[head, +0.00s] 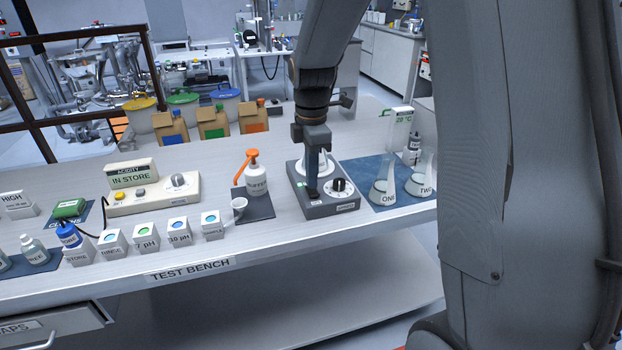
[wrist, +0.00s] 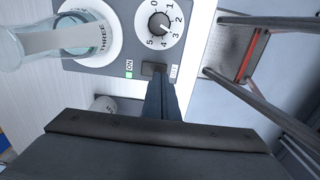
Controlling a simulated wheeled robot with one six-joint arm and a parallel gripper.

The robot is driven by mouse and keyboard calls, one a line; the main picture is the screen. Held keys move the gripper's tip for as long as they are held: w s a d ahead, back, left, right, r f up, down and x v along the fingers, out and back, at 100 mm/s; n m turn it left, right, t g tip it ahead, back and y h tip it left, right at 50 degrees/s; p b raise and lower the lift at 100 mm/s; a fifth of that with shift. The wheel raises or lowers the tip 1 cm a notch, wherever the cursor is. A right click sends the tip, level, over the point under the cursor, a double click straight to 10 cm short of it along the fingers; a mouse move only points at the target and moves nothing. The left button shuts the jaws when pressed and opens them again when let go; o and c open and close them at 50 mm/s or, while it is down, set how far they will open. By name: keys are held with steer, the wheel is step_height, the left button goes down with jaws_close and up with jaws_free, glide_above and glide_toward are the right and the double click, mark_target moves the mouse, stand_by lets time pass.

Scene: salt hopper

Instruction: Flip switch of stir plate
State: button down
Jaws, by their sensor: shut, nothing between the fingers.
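The stir plate (head: 345,208) is a grey box on the bench, with a black dial (head: 339,185) on its top. In the wrist view the stir plate (wrist: 108,68) shows its numbered dial (wrist: 159,22), a green patch beside an ON label (wrist: 129,68), and a dark switch (wrist: 150,69). A glass vessel (wrist: 55,42) marked THREE stands on its round white top. My gripper (head: 312,194) is shut and empty, pointing down at the plate's front left. In the wrist view the fingertips (wrist: 157,78) are at the switch and partly cover it; I cannot tell whether they touch.
Flasks ONE (head: 382,192) and TWO (head: 420,184) stand on a blue mat to the right. The acidity meter (head: 153,195) is further left. The bench's front edge is close to the plate.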

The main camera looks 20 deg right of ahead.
mark_target(312, 191)
steer(key=shift+f, duration=1)
steer(key=shift+s+f, duration=0.15)
steer(key=shift+f, duration=0.15)
steer(key=shift+p, duration=0.3)
steer(key=shift+w+r, duration=0.15)
steer(key=shift+w, duration=0.75)
steer(key=shift+r, duration=0.15)
